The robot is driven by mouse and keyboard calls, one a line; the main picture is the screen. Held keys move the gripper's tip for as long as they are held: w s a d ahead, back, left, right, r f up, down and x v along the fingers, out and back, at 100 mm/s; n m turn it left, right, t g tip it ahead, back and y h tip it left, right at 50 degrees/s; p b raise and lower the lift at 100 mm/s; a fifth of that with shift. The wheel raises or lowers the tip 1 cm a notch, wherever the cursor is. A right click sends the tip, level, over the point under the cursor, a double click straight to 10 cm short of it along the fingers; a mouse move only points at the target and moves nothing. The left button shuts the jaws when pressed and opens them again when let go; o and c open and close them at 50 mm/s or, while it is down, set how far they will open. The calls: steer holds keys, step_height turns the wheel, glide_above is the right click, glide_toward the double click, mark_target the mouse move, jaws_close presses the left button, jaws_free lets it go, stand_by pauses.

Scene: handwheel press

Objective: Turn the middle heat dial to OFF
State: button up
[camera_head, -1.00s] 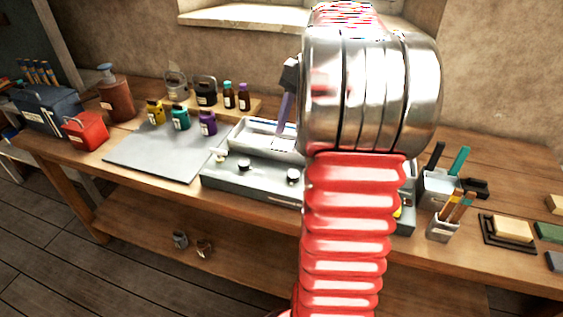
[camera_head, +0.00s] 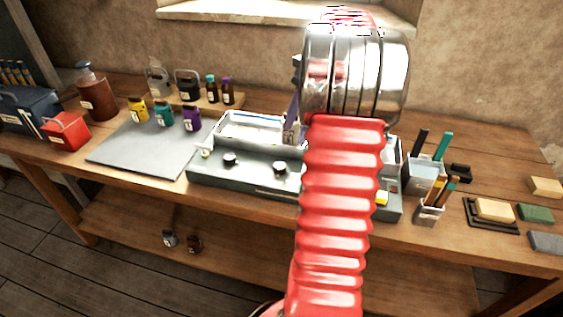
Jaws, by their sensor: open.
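The grey heating unit (camera_head: 235,180) stands on the bench with pale trays along its top. Two dark round dials with light tops show on its front, a left one (camera_head: 230,158) and a second one (camera_head: 280,168) just left of my arm. I take the second as the middle dial; its pointer is too small to read. My red arm covers the front to its right, so any further dial is hidden. My gripper (camera_head: 291,120) is mostly hidden behind my silver wrist; a purplish finger shows above the trays, apart from the dials. It is open.
A red box (camera_head: 65,131) stands farther left. Right of the unit are tool holders (camera_head: 427,212) and a sponge (camera_head: 494,210) on a dark tray.

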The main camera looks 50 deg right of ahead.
mark_target(281, 166)
steer(key=x, duration=1.2)
steer(key=shift+c, duration=0.6)
steer(key=c, duration=0.9)
steer(key=shift+a, duration=0.2)
steer(key=shift+d, duration=0.15)
